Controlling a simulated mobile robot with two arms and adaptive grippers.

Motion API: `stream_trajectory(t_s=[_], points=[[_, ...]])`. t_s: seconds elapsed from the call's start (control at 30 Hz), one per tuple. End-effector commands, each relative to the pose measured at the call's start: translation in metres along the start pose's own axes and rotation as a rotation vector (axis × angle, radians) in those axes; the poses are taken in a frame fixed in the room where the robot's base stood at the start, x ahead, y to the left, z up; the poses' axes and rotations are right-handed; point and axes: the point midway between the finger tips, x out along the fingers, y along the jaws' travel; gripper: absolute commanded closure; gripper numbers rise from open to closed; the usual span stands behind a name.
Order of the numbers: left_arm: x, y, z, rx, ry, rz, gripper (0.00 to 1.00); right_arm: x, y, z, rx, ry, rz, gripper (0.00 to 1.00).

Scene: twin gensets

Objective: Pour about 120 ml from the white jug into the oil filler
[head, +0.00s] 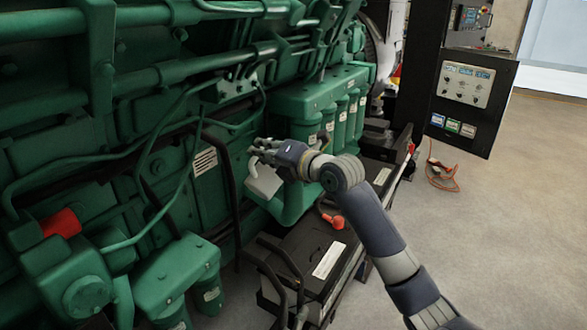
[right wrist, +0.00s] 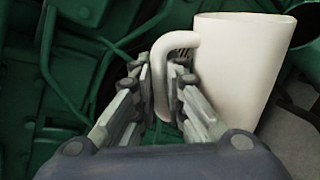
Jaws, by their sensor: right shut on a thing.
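The white jug (right wrist: 240,65) is large in the right wrist view, its handle (right wrist: 166,75) toward the left. My right gripper (right wrist: 160,100) is shut on this handle. In the head view the jug (head: 263,181) hangs just below the right gripper (head: 264,150), beside the green engine, and looks tilted. Its upper part is partly hidden by the gripper. A green curved pipe (head: 292,204) just below and right of the jug may be the oil filler; its mouth is hidden. I cannot see the jug's contents or any stream. My left gripper is not in view.
The green engine (head: 90,130) fills the left side. Below the jug stands a black battery (head: 313,258) with cables and a red terminal cap (head: 334,221). A black control cabinet (head: 470,95) stands at the back right. The floor (head: 500,230) at right is mostly clear.

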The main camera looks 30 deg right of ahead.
Motion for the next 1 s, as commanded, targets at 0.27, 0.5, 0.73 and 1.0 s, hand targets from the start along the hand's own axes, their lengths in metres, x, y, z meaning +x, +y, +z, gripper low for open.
stream_trajectory(t_s=[0.27,0.5,0.73,1.0], points=[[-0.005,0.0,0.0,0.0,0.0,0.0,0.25,-0.001,0.004,0.005,0.027,0.002,0.004,1.0],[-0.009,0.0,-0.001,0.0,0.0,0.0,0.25,-0.001,0.005,0.008,0.05,0.007,0.003,1.0],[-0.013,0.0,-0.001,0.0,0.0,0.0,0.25,-0.001,0.006,0.012,0.073,0.01,0.003,1.0],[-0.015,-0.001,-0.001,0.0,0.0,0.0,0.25,-0.001,0.006,0.014,0.089,0.014,0.003,1.0]])
